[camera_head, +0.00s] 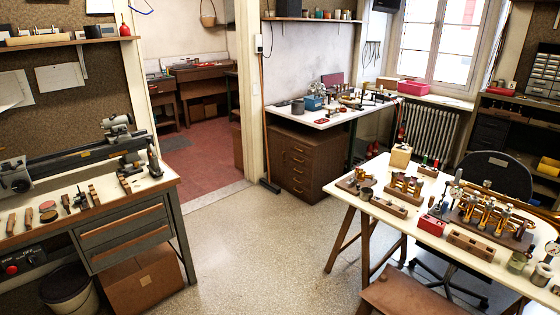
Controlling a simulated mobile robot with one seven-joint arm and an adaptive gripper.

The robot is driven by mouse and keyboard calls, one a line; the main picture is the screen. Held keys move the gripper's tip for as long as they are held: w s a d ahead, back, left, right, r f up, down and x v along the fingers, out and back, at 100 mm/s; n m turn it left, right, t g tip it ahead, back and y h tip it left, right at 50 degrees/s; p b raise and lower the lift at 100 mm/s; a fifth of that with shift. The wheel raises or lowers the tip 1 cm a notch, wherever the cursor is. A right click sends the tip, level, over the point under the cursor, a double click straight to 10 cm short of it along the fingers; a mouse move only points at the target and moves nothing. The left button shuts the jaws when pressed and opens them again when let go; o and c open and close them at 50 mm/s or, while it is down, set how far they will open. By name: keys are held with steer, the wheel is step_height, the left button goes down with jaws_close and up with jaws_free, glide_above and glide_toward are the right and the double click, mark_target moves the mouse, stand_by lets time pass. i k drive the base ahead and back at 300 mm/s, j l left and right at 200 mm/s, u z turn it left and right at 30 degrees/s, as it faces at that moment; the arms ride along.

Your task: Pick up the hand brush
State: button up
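I cannot pick out the hand brush with certainty. Several small wooden-handled tools lie in a row on the left workbench (142,193), in front of a lathe (75,152). One is a brown, narrow piece (94,195), and another is a short dark-headed tool (66,203); they are too small to tell which, if any, is a brush. My gripper is not in view.
A white-topped table (385,208) with brass horn parts and small wooden trays stands at right, with a wooden stool (405,297) and dark chair (497,176) nearby. A broom (269,186) leans by the doorway. A bucket (68,292) and cardboard box (143,283) stand under the left bench. The middle floor is clear.

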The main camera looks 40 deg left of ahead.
mark_target(65, 198)
steer(key=u, duration=2.8)
steer(key=i+l, duration=0.1)
steer(key=i, duration=0.4)
steer(key=i+u, duration=0.1)
steer(key=i, duration=0.45)
steer(key=i+l, duration=0.2)
steer(key=i, duration=0.3)
steer(key=i+l+u, duration=0.1)
steer(key=i, duration=0.4)
steer(key=i+l+u, duration=0.1)
steer(key=i, duration=0.4)
steer(key=i+l, duration=0.3)
steer(key=i, duration=0.25)
steer(key=i+j, duration=0.1)
steer(key=i, duration=0.3)
steer(key=i+z, duration=0.1)
steer(key=i, duration=0.3)
